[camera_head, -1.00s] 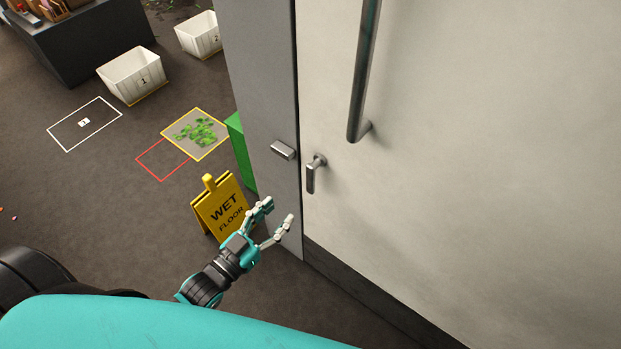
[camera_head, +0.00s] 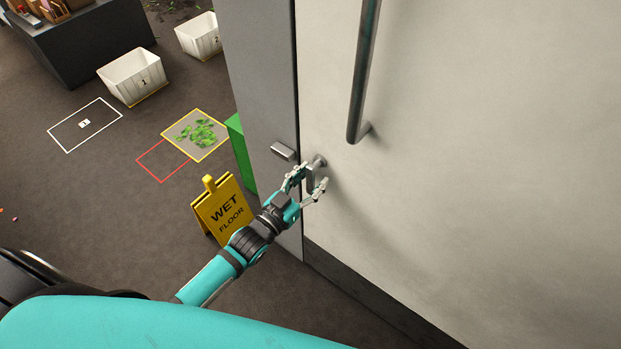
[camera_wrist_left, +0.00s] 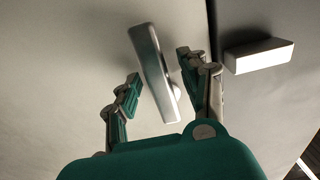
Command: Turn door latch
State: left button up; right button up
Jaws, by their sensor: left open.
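The door latch (camera_head: 311,178) is a small metal lever on the pale door (camera_head: 480,150), near the door's left edge. It hangs downward from its round pivot. My left gripper (camera_head: 309,181) is open at the latch, with one finger on each side of it. In the left wrist view the latch (camera_wrist_left: 152,62) shows as a slightly tilted metal bar between the open fingertips of the left gripper (camera_wrist_left: 160,75). Gaps show on both sides of the bar there. My right gripper is not in view.
A metal keeper block (camera_head: 283,151) sits on the grey frame (camera_head: 262,110) beside the latch; it also shows in the wrist view (camera_wrist_left: 258,56). A long vertical handle (camera_head: 363,80) is above. A yellow wet floor sign (camera_head: 222,208) and a green box (camera_head: 240,155) stand left.

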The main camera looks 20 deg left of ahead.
aim_at(309, 153)
pick_arm(q)
grip_shut()
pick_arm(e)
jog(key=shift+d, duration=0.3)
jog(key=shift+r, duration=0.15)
pick_arm(q)
jog(key=m, duration=0.1)
jog(key=a+m+p, duration=0.1)
jog(key=m, duration=0.1)
jog(key=shift+w+r, duration=0.1)
jog(key=shift+w, duration=0.05)
jog(key=m, duration=0.3)
jog(key=a+r+m+p, duration=0.1)
jog(key=m, duration=0.2)
jog(key=a+m+p, duration=0.1)
jog(key=m, duration=0.2)
jog(key=shift+w+r, duration=0.25)
jog(key=shift+w, duration=0.1)
jog(key=m, duration=0.1)
jog(key=r+m, duration=0.1)
jog(key=m, duration=0.1)
jog(key=shift+a, duration=0.15)
jog(key=shift+r+m, duration=0.2)
jog(key=shift+m, duration=0.5)
jog(key=shift+r+m, duration=0.15)
jog(key=shift+m, duration=0.55)
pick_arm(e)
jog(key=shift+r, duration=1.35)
pick_arm(q)
jog(key=shift+w, duration=0.1)
